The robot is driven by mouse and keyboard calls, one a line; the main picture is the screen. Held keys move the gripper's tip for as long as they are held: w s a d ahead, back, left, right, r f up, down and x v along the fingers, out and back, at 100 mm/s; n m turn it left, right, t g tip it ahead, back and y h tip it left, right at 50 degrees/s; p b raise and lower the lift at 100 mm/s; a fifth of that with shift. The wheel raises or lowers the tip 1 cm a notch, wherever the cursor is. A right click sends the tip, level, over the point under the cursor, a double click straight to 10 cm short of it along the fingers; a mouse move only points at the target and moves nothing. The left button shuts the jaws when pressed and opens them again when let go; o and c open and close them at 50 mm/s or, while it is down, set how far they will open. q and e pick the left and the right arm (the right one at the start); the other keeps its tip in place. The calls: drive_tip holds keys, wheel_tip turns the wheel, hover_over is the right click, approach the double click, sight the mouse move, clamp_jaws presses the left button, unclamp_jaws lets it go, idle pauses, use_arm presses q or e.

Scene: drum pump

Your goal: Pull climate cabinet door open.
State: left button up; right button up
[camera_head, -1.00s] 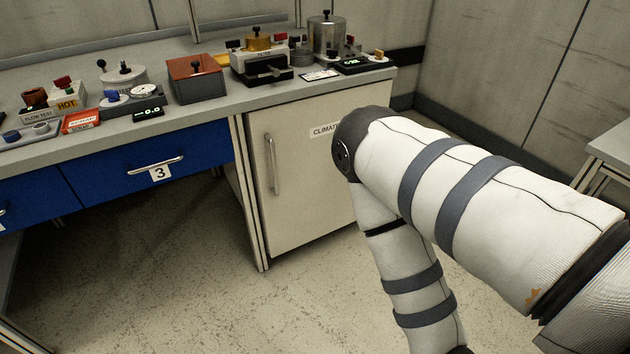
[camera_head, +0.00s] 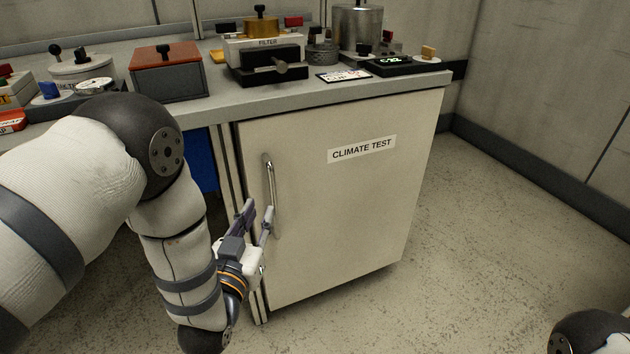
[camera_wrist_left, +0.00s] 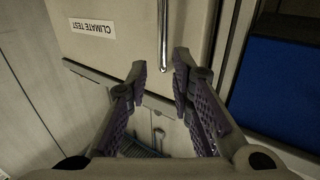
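The climate cabinet door (camera_head: 335,215) is cream-coloured, carries a "CLIMATE TEST" label and looks closed. Its upright metal handle (camera_head: 270,190) is near the door's left edge. My left gripper (camera_head: 257,217) is at the lower part of the handle, with its fingers apart. In the left wrist view the picture is upside down; the open fingers (camera_wrist_left: 160,72) lie on either side of the handle's end (camera_wrist_left: 163,45), with gaps visible. I cannot tell how deep the handle sits between them. The label (camera_wrist_left: 92,28) also shows there. My right gripper is out of view.
The worktop (camera_head: 310,97) above the cabinet holds a red-brown box (camera_head: 168,75), a filter unit (camera_head: 265,55) and a metal canister (camera_head: 357,35). A blue drawer front (camera_wrist_left: 278,90) is beside the cabinet. The floor (camera_head: 480,230) right of the cabinet is clear.

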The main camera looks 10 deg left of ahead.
sight(271, 184)
use_arm(q)
drive_tip(key=w+b, duration=0.1)
drive_tip(key=w, duration=1)
drive_tip(key=shift+a+b, duration=0.2)
drive_tip(key=shift+b, duration=0.15)
clamp_jaws()
